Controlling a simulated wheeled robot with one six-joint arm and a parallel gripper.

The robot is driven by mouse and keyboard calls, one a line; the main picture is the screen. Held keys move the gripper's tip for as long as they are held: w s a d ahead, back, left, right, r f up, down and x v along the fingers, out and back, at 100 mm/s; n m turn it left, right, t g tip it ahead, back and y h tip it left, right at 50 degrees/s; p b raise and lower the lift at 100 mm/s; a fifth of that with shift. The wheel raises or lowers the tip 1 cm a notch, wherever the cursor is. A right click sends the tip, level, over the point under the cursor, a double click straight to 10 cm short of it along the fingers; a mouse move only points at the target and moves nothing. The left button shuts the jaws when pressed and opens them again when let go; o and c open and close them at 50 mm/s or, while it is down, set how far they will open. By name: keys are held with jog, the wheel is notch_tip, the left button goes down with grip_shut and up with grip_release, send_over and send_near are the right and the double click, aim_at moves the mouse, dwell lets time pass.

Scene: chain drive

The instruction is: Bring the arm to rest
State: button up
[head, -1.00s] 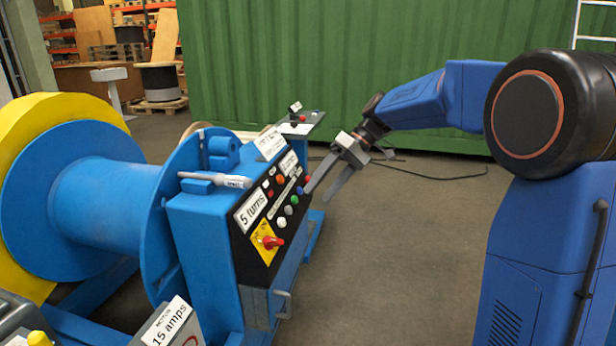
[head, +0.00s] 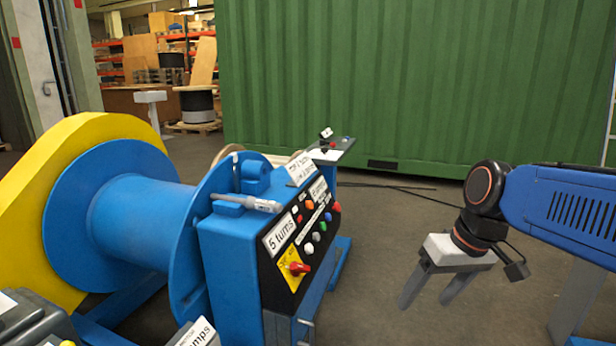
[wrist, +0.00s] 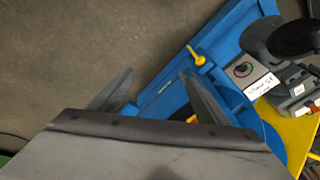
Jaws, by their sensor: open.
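My gripper (head: 428,292) hangs at the right of the head view, with its two fingers apart, pointing down and empty. It is over bare floor, clear to the right of the blue machine's control panel (head: 305,228). My blue arm reaches in from the right edge. In the wrist view my gripper's fingers (wrist: 152,92) are also spread with nothing between them. Beyond them lie floor and part of the blue machine frame (wrist: 232,40).
A blue drum (head: 135,220) with a yellow guard (head: 85,140) stands at the left. A small side table (head: 338,150) stands behind the panel. A green container (head: 400,80) closes off the back, with black cables (head: 400,188) on the floor before it. The floor between panel and gripper is free.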

jog(key=s+d+f+m+t+h, duration=0.2)
jog(key=s+d+f, duration=0.3)
jog(key=s, duration=0.4)
jog(key=shift+s+d+f, duration=0.2)
jog(key=shift+d+f, duration=0.05)
jog(key=shift+f, duration=0.2)
